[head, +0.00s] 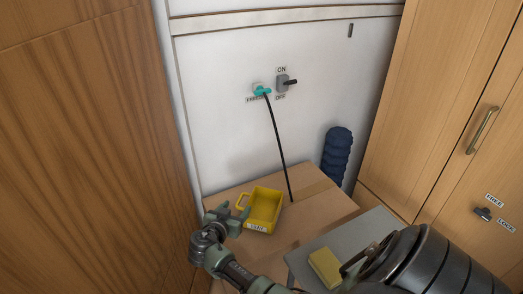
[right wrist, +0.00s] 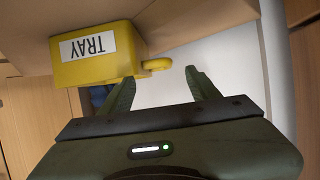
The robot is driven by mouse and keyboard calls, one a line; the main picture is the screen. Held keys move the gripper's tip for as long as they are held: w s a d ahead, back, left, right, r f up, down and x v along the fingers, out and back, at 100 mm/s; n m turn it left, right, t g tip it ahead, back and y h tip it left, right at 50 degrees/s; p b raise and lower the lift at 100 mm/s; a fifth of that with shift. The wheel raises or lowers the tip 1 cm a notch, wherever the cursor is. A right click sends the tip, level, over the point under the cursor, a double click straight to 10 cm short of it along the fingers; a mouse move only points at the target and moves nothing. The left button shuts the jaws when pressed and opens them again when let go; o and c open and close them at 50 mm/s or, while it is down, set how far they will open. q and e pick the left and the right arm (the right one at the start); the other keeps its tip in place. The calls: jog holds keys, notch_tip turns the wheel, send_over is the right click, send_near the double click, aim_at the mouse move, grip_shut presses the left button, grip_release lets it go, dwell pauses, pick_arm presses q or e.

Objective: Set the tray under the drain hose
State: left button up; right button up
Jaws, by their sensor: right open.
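The yellow tray (head: 262,211) sits on a cardboard box, its label facing front and a small loop handle on its left side. It also shows upside down in the right wrist view (right wrist: 100,62). The black drain hose (head: 277,140) hangs from a teal valve (head: 262,91) on the wall. Its lower end is near the box top, just right of the tray and apart from it. My right gripper (head: 229,213) is open and empty at the tray's left. In the right wrist view its fingertips (right wrist: 160,77) point at the handle (right wrist: 157,64). My left gripper is not in view.
The cardboard box (head: 315,208) has bare top right of the tray. A grey surface (head: 310,255) with a yellow sponge-like block (head: 325,267) stands in front right. A dark blue roll (head: 337,155) leans at the wall. Wooden cabinets (head: 95,140) close both sides. A lever switch (head: 284,83) is beside the valve.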

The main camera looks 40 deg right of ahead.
send_over(258, 208)
jog(key=w+a, duration=0.3)
jog(key=a, duration=0.1)
notch_tip(258, 208, down, 2)
jog(key=shift+d+f+p, duration=0.1)
jog(key=shift+f+p, duration=0.1)
jog(key=shift+p, duration=0.2)
grip_shut()
